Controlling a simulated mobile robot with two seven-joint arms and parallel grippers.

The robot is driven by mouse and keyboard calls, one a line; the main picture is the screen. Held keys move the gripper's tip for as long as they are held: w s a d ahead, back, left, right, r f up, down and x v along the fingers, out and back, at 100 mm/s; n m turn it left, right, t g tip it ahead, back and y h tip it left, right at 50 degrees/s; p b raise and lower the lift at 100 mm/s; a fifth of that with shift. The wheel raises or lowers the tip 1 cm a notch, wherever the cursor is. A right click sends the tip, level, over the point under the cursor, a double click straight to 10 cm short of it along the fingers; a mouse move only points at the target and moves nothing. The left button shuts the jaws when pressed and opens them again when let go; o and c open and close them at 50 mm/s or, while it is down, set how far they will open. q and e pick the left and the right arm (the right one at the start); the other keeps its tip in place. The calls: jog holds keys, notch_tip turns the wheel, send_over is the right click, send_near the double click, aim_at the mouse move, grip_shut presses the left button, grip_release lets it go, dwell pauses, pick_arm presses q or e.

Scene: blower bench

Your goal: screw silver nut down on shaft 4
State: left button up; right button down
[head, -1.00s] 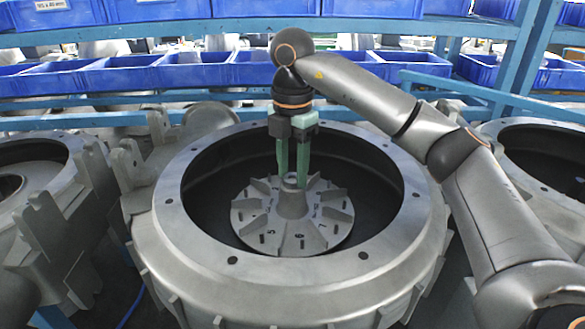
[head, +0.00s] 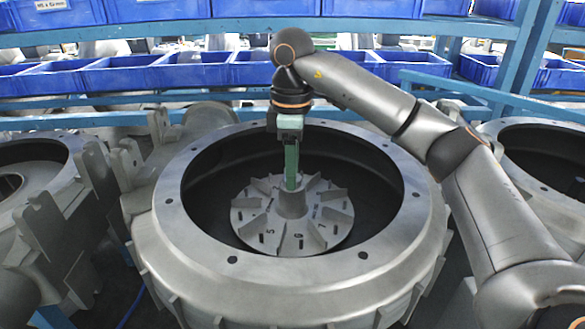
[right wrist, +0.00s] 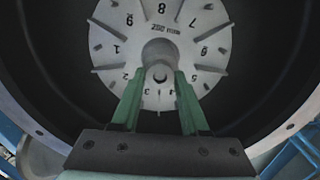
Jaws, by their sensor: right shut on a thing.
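A grey bladed disc (head: 335,217) with numbers around it lies inside a large grey ring housing (head: 170,225). Its raised hub (head: 292,206) stands at the centre. My right gripper (head: 291,183) points straight down over the hub, its green fingers one behind the other in the head view. In the right wrist view the fingers (right wrist: 160,75) are shut on both sides of a small silver round piece, the silver nut (right wrist: 160,72), at the hub's centre. The fingers hide much of it, so its height on the shaft cannot be told. My left gripper is not in view.
The housing's rim surrounds my right gripper, with dark free room between disc and wall. Similar housings stand at the left (head: 28,160) and right (head: 545,150). Blue bins (head: 195,70) on blue racks line the back.

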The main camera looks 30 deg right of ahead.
jog(key=c, duration=0.7)
grip_release()
